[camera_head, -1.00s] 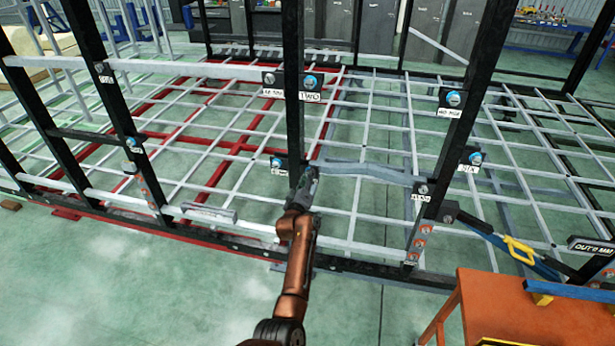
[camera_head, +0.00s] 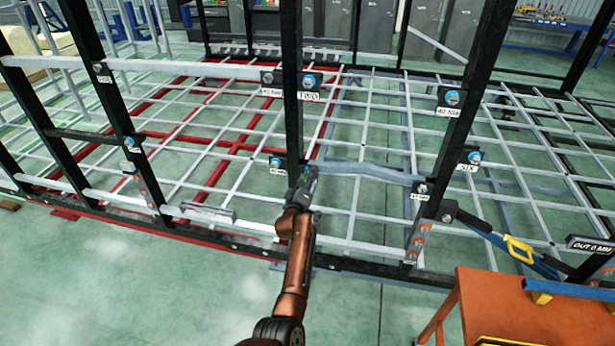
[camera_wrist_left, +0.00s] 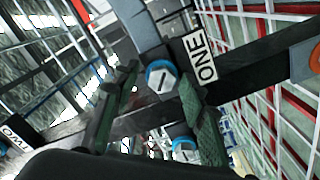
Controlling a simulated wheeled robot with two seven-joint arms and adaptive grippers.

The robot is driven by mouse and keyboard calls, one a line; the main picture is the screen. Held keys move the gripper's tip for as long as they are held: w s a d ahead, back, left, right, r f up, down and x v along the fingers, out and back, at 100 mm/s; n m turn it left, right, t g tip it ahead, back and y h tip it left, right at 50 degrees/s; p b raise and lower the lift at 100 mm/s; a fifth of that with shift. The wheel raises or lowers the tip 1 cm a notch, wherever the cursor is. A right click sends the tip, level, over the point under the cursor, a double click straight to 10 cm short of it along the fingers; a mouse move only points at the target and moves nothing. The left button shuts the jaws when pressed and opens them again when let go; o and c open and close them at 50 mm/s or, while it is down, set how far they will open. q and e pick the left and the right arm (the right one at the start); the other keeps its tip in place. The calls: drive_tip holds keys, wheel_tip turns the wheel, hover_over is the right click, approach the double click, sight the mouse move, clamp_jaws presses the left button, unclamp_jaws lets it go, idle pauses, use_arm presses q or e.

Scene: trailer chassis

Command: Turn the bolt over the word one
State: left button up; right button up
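In the left wrist view a bolt with a slotted silver head and a blue collar (camera_wrist_left: 162,77) sits on the dark frame, beside the white ONE label (camera_wrist_left: 199,58). My left gripper (camera_wrist_left: 158,84) is open, with one green-padded finger on each side of this bolt; I cannot tell whether they touch it. In the head view my left gripper (camera_head: 304,174) is at the lower part of the middle black post (camera_head: 291,125); it hides the ONE label and its bolt there. My right gripper is not in view.
A second blue-collared bolt (camera_wrist_left: 185,148) is close below the fingers. A TWO label (camera_head: 308,96) and bolt are higher on the post. A SIX label (camera_head: 467,168) is to the right. An orange table (camera_head: 490,300) stands front right. Grid bars surround the post.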

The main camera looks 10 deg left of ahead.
use_arm(q)
wheel_tip(320, 180, up, 10)
idle(0.6)
